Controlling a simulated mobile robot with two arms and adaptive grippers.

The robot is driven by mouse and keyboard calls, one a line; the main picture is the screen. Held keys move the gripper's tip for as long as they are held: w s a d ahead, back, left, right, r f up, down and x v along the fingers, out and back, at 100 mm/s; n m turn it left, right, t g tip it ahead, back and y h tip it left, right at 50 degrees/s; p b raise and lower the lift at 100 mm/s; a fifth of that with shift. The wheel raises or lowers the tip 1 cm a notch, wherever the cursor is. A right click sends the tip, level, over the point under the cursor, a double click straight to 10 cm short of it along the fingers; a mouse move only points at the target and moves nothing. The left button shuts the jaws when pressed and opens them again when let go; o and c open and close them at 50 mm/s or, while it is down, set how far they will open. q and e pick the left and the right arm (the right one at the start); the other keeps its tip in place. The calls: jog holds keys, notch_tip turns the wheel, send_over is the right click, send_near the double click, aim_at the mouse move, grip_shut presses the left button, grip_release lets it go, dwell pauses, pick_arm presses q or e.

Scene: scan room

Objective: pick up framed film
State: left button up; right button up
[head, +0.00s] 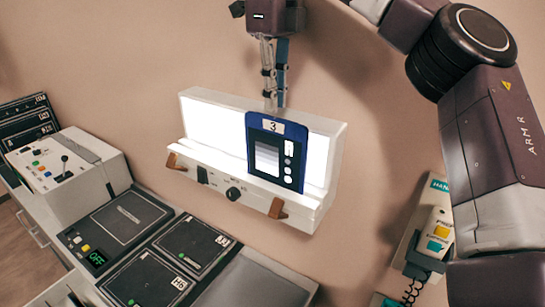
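The framed film (275,151) has a blue frame, a label reading 3 and a dark and pale picture area. It stands upright against the right half of the lit white light box (217,120), with its lower edge at the ledge. My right gripper (274,106) points down from above, its tips at the film's top edge. Its two fingers are close together; whether they grip the frame or only touch or overlap it in the picture, I cannot tell. My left gripper is not in view.
The light box has brown clips (277,208) and a black knob on its front. A control console with a joystick (62,170) and dark panels (127,215) stand at left and below. A white handset with a coiled cord (437,232) hangs at right.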

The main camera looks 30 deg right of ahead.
jog(key=b, duration=0.1)
send_over(275, 156)
jog(key=f, duration=0.7)
jog(key=shift+w+d, duration=0.2)
jog(key=shift+w, duration=0.1)
jog(key=shift+f, duration=3.5)
jog(key=shift+c, duration=0.7)
jog(key=shift+a, duration=0.1)
grip_shut()
jog(key=shift+r, duration=0.1)
